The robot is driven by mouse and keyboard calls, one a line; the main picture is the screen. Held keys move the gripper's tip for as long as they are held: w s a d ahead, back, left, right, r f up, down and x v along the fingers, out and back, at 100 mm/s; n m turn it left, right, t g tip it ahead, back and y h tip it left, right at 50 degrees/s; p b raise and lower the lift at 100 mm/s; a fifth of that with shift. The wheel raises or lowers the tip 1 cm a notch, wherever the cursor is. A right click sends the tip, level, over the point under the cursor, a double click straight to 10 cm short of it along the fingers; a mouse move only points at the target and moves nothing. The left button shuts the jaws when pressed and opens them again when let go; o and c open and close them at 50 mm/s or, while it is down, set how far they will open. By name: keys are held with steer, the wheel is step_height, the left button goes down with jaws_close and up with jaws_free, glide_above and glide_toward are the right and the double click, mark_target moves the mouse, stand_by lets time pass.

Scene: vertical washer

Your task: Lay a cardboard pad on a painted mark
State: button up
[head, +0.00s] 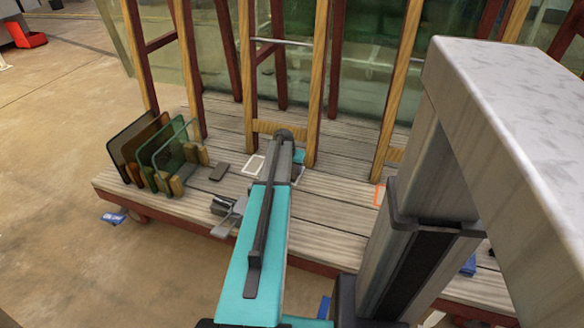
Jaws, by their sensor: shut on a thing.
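My turquoise arm reaches from the bottom centre over the plank deck and hides part of it. What looks like my gripper (223,207) shows as small grey and dark parts just left of the arm, low over the front of the deck. It is shut on a small flat piece, seemingly the pad; the two are hard to tell apart. A white painted outline (255,165) is on the planks left of the arm's far end. An orange painted mark (378,195) is to the right, partly hidden by my column. A small flat dark piece (220,172) lies left of the white outline.
The plank deck (140,190) carries wooden uprights (318,80) with glass behind them. Dark and green glass panes (165,145) stand in a rack at the deck's left end. A blue item (113,218) lies on the floor by the front edge.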

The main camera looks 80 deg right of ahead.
steer(key=shift+f, duration=0.35)
steer(key=o, duration=1.1)
steer(key=shift+r, duration=0.1)
steer(key=p+v, duration=0.3)
steer(key=v, duration=1)
steer(key=shift+r, duration=0.25)
steer(key=shift+w+a, duration=0.1)
